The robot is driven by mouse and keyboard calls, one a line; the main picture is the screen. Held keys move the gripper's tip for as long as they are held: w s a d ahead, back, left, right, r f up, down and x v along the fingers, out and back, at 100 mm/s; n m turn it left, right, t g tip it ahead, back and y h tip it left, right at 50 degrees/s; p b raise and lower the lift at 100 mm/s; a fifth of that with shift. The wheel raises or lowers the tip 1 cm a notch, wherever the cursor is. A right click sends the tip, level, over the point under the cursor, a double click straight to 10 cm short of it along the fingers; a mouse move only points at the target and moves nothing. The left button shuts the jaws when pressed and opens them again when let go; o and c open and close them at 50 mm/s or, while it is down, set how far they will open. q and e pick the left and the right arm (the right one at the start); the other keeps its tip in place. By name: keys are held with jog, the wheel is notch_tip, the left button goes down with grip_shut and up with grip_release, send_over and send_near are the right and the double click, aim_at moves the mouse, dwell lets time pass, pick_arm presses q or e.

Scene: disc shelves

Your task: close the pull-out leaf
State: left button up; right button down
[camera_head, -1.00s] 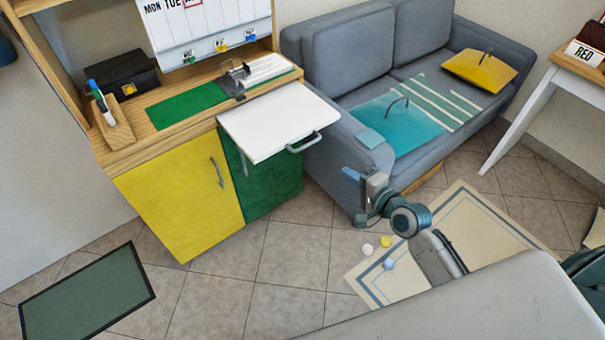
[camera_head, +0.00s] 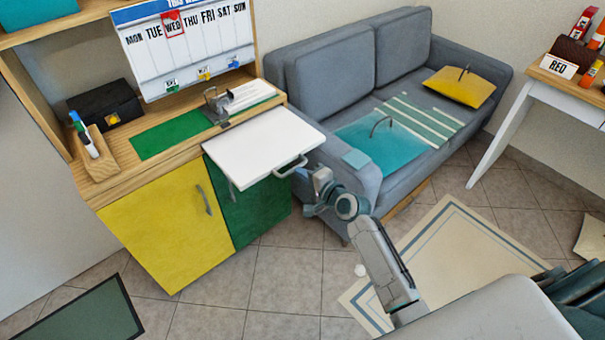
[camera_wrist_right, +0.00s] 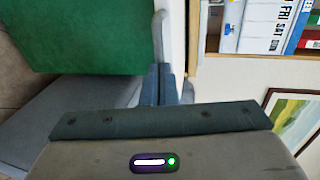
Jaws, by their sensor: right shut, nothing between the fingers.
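The white pull-out leaf (camera_head: 262,143) sticks out from the wooden desk above the green door (camera_head: 262,212). Its grey handle (camera_head: 290,168) is on the front edge. In the right wrist view the leaf (camera_wrist_right: 177,35) is a pale strip beside the green door (camera_wrist_right: 75,35). My right gripper (camera_head: 308,186) is shut and empty, just in front of the leaf near the handle's right end. Its closed fingers (camera_wrist_right: 158,84) show close to the leaf's edge; I cannot tell whether they touch it. My left gripper is not in view.
A grey sofa (camera_head: 320,60) stands close to the right of the leaf. A yellow door (camera_head: 165,235) is left of the green one. A stapler-like item (camera_head: 215,103) sits on the desktop behind the leaf. The tiled floor in front is mostly clear.

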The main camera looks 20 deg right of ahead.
aim_at(253, 130)
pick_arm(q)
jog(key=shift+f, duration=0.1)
pick_arm(e)
jog(key=shift+w, duration=0.15)
